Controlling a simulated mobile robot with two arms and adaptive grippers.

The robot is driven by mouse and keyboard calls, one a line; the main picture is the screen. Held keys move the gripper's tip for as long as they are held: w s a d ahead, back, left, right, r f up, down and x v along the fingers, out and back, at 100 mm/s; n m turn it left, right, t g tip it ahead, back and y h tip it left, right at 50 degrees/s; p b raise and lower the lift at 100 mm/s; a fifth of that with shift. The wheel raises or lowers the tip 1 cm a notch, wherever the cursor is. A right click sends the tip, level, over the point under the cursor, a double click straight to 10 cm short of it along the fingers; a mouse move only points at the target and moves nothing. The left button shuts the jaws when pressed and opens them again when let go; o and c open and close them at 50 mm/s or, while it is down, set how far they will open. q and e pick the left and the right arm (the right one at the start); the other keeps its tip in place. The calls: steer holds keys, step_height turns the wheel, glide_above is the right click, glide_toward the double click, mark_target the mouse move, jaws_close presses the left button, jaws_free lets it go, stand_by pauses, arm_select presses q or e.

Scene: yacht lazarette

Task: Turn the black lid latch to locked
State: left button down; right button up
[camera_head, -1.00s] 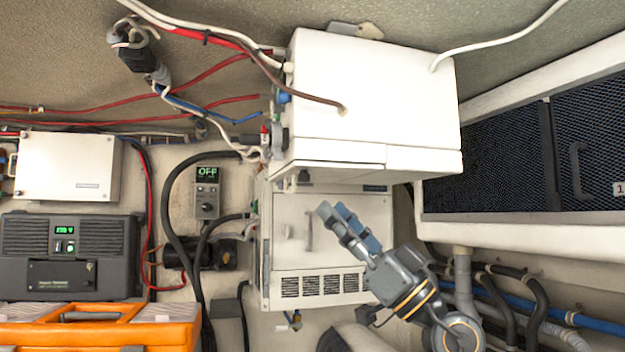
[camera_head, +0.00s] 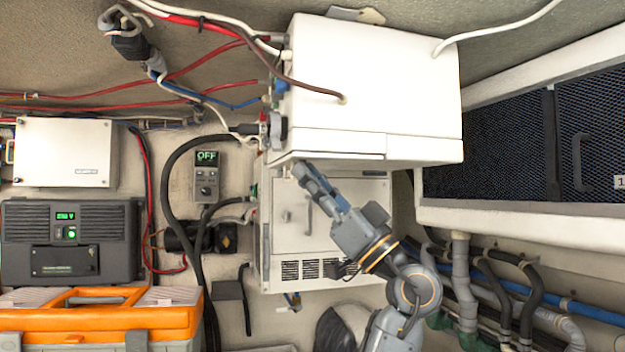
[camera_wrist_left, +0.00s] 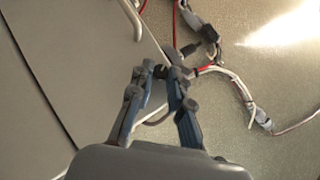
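A dark part (camera_wrist_left: 189,49) shows just beyond the fingertips, beside the box edge. My right gripper is not in view.
A white cabinet (camera_head: 345,238) with vents stands behind my gripper. Red, blue and white cables run left of the box. A grey control unit showing OFF (camera_head: 207,177), a dark charger (camera_head: 68,240) and an orange toolbox (camera_head: 100,318) are at the left. Hoses (camera_head: 495,285) lie at the lower right.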

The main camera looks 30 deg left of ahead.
arm_select(q)
steer(key=shift+g, duration=0.4)
steer(key=shift+w+a+r+n+g+h, duration=0.15)
steer(key=shift+n+g+h, duration=0.7)
steer(key=shift+g, duration=1.1)
steer(key=shift+w+d+f+n+g+h, duration=0.1)
steer(key=shift+n+g+h, duration=0.5)
steer(key=shift+n+g, duration=0.95)
steer(key=shift+w+a+r+n+g+h, duration=0.15)
steer(key=shift+n+g+h, duration=0.5)
steer(key=shift+g, duration=1.75)
steer(key=shift+f, duration=0.15)
steer(key=c, duration=1.3)
jaws_free()
steer(key=shift+o, duration=0.2)
steer(key=shift+w+d+f, duration=0.1)
